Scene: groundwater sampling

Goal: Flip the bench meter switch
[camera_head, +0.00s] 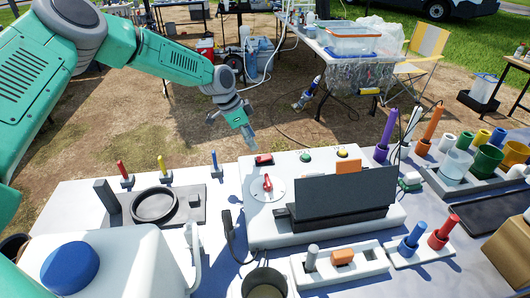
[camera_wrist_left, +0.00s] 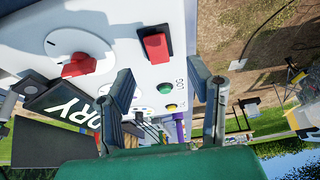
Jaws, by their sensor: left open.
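The bench meter (camera_head: 255,228) is a white box with a dark upright panel on the table. Its red rocker switch (camera_head: 264,159) sits near the far left edge of its top, and in the left wrist view the switch (camera_wrist_left: 156,45) lies beyond the fingertips. A red dial knob (camera_head: 267,183) is nearer, with green (camera_head: 305,157) and yellow (camera_head: 342,153) buttons to the right. My left gripper (camera_head: 248,138) is open and empty, above and just beyond the switch, apart from it. In the left wrist view its fingers (camera_wrist_left: 163,88) are spread. My right gripper is not in view.
A white jug with a blue cap (camera_head: 69,267) stands at the front left. A dark stand with a ring (camera_head: 155,205) is left of the meter. Colored probes and cups (camera_head: 488,158) fill the right side. The dark panel (camera_head: 343,195) rises from the meter.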

